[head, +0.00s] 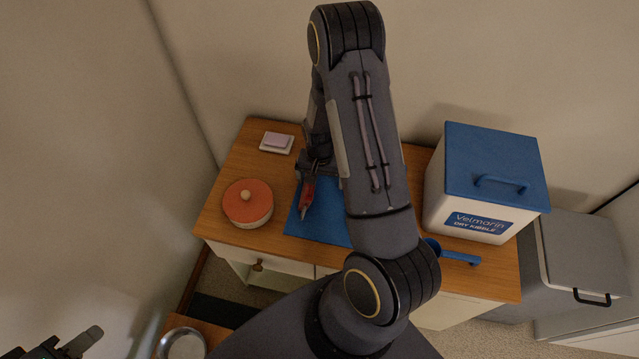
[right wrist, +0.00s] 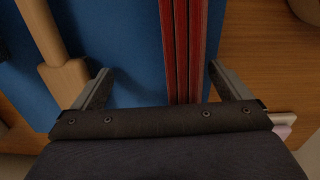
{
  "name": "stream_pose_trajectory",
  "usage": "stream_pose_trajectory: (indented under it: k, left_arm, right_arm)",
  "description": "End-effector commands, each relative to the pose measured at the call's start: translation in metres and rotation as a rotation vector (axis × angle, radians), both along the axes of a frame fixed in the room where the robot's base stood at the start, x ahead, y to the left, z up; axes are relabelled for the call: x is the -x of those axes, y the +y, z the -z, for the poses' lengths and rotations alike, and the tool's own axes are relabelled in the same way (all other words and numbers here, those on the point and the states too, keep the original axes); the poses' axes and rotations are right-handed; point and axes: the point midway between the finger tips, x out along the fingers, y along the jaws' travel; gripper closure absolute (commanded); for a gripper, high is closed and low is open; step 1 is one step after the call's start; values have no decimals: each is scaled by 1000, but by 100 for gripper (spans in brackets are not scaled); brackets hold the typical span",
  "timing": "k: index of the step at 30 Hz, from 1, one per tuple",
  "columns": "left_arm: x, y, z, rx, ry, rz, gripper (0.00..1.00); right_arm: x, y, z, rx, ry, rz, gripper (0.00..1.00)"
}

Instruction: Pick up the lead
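The lead shows as a bundle of red straps (right wrist: 183,45) over the blue mat in the right wrist view. In the head view a red piece of it (head: 307,192) shows on the mat's left part, just below my right gripper (head: 314,178). In the right wrist view my right gripper (right wrist: 158,88) is open, with a finger on each side of the straps. The straps run nearer the right finger, with a gap on both sides. My right arm hides much of the mat in the head view. My left gripper (head: 68,345) is cut off at the lower left corner.
The blue mat (head: 305,228) lies on a wooden cabinet top (head: 222,218). An orange-lidded pot (head: 247,205), a small pink-topped block (head: 277,142), a blue scoop (head: 458,257) and a kibble bin (head: 480,185) stand around it. A wooden-handled tool (right wrist: 55,50) lies left of the straps.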

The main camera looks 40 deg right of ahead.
Motion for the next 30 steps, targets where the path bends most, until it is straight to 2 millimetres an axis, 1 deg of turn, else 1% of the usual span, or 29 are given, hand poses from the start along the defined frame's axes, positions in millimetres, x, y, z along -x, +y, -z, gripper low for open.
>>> stream_pose_trajectory:
  k: [1, 6, 27, 28, 30]
  left_arm:
    - [0, 0, 2, 0, 1, 0, 64]
    - [0, 0, 2, 0, 0, 0, 64]
    - [0, 0, 1, 0, 1, 0, 64]
    - [0, 0, 1, 0, 1, 0, 64]
    - [0, 0, 1, 0, 1, 0, 64]
  right_arm:
    - [3, -1, 4, 0, 7, 4, 4]
    - [1, 0, 3, -1, 1, 2, 4]
    - [-1, 0, 1, -1, -4, 1, 95]
    - [-1, 0, 1, -1, -4, 1, 99]
    - [-2, 0, 1, 0, -5, 1, 99]
